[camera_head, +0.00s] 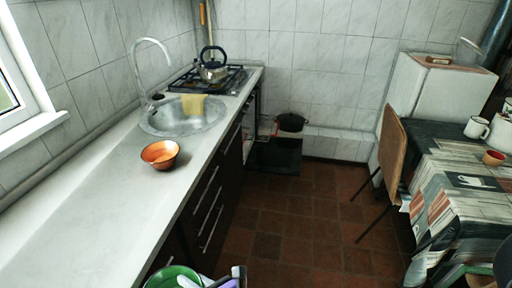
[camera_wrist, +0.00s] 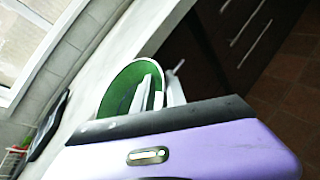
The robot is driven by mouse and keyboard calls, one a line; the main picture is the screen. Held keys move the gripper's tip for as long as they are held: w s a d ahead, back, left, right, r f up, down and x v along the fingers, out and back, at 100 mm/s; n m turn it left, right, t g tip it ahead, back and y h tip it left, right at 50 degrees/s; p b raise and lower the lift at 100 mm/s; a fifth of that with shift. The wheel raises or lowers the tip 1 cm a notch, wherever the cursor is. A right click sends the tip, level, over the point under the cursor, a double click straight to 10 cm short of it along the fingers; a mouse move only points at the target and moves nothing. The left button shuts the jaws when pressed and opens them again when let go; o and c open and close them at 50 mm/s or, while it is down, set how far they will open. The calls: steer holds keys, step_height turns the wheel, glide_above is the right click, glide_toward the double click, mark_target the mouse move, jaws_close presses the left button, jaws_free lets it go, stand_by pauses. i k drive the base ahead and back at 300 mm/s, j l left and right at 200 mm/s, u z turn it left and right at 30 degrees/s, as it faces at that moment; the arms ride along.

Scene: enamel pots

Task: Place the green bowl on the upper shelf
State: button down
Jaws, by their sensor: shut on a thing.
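The green bowl (camera_head: 168,275) is at the bottom edge of the head view, partly cut off, in front of the dark cabinet fronts. In the wrist view the green bowl (camera_wrist: 117,92) shows its inside, tilted in the picture. My gripper (camera_wrist: 153,92) is shut on the green bowl, with its pale fingers at the bowl's right side. In the head view my gripper (camera_head: 200,281) is beside the bowl and mostly cut off. I cannot make out the upper shelf in either view.
The light counter (camera_head: 85,215) runs along the left, with an orange bowl (camera_head: 160,154), a sink (camera_head: 185,117) and a kettle (camera_head: 213,68) on a stove. A cloth-covered table (camera_head: 455,180) and a chair (camera_head: 394,145) stand at right. The tiled floor (camera_head: 300,220) between is clear.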

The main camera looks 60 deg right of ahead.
mark_target(255, 129)
steer(key=i+l+z, duration=0.1)
steer(key=i+l, duration=0.15)
steer(key=l, duration=0.2)
steer(key=i+l+z, duration=0.1)
steer(key=i+l, duration=0.15)
steer(key=l, duration=0.2)
steer(key=i+l+z, duration=0.1)
steer(key=i+l, duration=0.15)
steer(key=l, duration=0.2)
steer(key=i+l+z, duration=0.1)
steer(key=i+l, duration=0.2)
steer(key=l, duration=0.1)
